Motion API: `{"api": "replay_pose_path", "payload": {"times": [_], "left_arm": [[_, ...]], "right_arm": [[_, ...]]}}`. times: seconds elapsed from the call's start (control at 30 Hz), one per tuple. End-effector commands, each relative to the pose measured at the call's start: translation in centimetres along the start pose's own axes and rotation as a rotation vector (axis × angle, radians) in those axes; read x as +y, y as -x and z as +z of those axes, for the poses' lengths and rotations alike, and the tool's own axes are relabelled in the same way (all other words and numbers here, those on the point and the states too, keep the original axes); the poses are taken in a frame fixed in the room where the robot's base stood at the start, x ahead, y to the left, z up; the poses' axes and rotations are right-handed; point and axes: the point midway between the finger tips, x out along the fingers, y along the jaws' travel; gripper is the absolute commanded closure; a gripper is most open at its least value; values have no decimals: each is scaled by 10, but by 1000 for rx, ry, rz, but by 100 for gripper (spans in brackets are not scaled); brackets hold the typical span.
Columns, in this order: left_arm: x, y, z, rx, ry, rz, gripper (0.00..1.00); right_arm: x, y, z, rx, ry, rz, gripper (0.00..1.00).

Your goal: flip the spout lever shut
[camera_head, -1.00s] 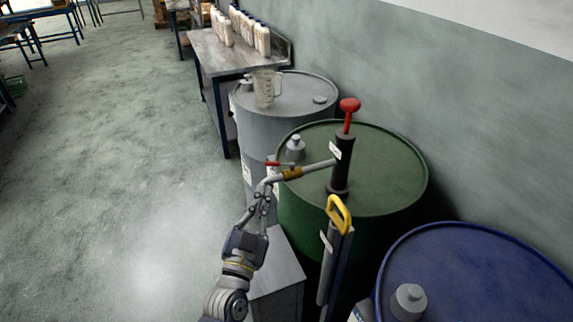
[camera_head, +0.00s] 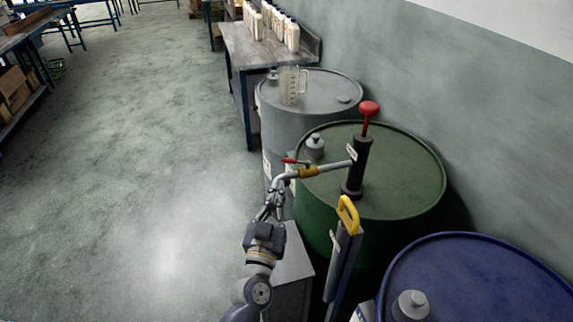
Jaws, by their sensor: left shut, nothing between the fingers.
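The spout lever (camera_head: 295,161) is a small red handle above the valve on the pump's spout (camera_head: 310,171). It lies roughly along the spout pipe. The pump (camera_head: 357,166) is a black cylinder with a red knob, upright on the green drum (camera_head: 405,185). My left gripper (camera_head: 274,195) is shut and empty, just below the spout's downturned end. The fingers overlap the spout tip in the picture, so I cannot tell whether they touch. The lever stands clear above them. My right gripper is not in view.
A grey drum (camera_head: 318,122) behind carries a clear measuring jug (camera_head: 290,85). A yellow-handled thing (camera_head: 348,214) stands in front of the green drum. A blue drum (camera_head: 480,285) is at the lower right. A bench (camera_head: 262,45) holds several bottles.

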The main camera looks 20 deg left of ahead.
Motion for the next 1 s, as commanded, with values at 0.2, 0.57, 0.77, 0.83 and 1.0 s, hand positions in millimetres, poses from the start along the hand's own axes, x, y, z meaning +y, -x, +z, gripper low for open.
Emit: {"api": "replay_pose_path", "payload": {"times": [0.2, 0.57, 0.77, 0.83, 1.0], "left_arm": [[0, -42, -4, 3, -2, 0, 100], [-1, -95, 13, 0, -5, 1, 100], [0, -106, 24, 0, -2, 2, 100], [0, -108, 26, 1, -2, 1, 100], [-1, -110, 28, 1, -1, 0, 100]], "right_arm": [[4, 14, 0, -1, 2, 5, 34], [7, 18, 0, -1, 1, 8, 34], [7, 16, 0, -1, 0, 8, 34], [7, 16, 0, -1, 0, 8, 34], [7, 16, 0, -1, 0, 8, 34]]}}
